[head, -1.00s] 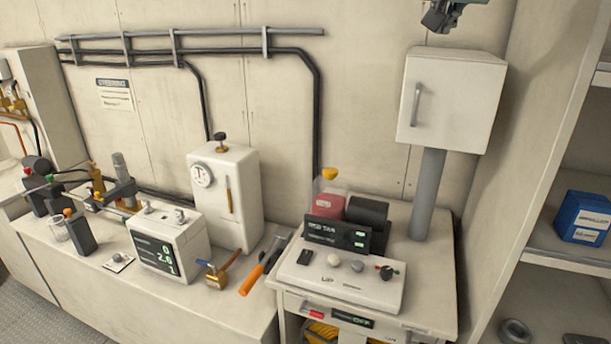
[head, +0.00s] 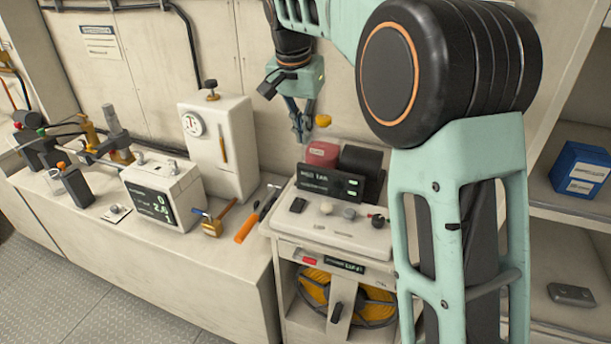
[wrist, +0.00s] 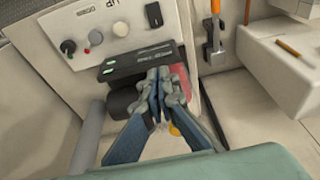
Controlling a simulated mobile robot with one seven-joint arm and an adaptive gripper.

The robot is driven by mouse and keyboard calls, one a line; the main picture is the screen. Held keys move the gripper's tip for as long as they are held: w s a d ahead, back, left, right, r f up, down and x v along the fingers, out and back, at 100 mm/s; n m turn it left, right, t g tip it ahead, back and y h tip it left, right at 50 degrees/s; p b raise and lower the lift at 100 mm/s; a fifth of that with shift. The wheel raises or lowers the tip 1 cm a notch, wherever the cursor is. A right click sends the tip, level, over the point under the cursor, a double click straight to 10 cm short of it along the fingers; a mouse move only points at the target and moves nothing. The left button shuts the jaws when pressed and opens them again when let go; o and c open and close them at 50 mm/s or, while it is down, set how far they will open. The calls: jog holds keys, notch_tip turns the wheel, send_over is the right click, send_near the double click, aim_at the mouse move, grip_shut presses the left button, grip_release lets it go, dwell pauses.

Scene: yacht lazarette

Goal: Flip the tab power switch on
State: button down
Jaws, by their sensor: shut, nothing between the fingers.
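A pale control panel (head: 335,235) sits on top of a small cabinet. It carries a black tab-like switch (head: 298,205), two round buttons and a dark knob (head: 377,221). I cannot read whether the switch is on or off. The switch also shows at the top of the wrist view (wrist: 153,14), with the knob (wrist: 68,46) to its left. My gripper (head: 300,137) is shut and empty, pointing down above and behind the panel. In the wrist view its fingertips (wrist: 165,75) overlap the edge of the black display (wrist: 133,63); contact cannot be told.
A black display (head: 331,182), a red box (head: 322,154) and a dark roll stand behind the panel. A blue box (head: 580,172) is shelved right.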

aim_at(301, 198)
jog(key=s+f, duration=0.1)
jog(key=a+f+g, duration=0.1)
jog(key=shift+s+a+f, duration=0.15)
jog(key=shift+s+f, duration=0.25)
jog(key=shift+f, duration=0.1)
jog(key=f, duration=0.4)
jog(key=w+f+p, duration=0.1)
jog(key=f, duration=0.4)
jog(key=w+f, duration=0.1)
jog(key=f, duration=0.3)
jog(key=shift+d+f+p, duration=0.25)
jog(key=shift+d+p, duration=0.05)
jog(key=shift+d, duration=0.05)
jog(key=shift+f, duration=0.1)
jog(key=shift+w+f+b, duration=0.15)
jog(key=shift+f+b, duration=0.4)
jog(key=shift+b, duration=0.05)
jog(key=shift+r, duration=0.15)
